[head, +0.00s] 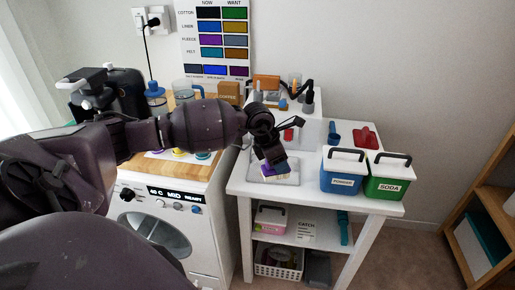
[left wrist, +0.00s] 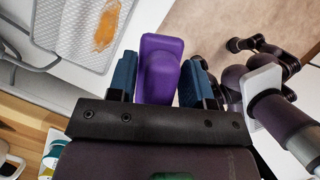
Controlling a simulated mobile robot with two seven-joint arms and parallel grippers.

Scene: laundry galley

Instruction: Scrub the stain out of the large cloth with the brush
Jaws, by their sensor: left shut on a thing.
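My left gripper (head: 270,158) is over the white table at the middle of the head view. It is shut on a purple brush (head: 266,172), whose pale underside faces down. In the left wrist view the purple brush (left wrist: 160,68) stands between the blue fingers (left wrist: 160,85). A pale cloth (left wrist: 78,30) with an orange stain (left wrist: 106,28) lies on a grey ridged board (left wrist: 50,12), to the upper left of the brush. In the head view the gripper hides much of this area, and I cannot tell whether the brush touches anything.
A blue tub (head: 341,181) and a green SODA tub (head: 384,187) stand at the table's right front. A red item (head: 366,137) and a blue item (head: 334,133) lie behind them. A washing machine (head: 160,225) stands left. A wooden shelf (head: 482,205) is far right.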

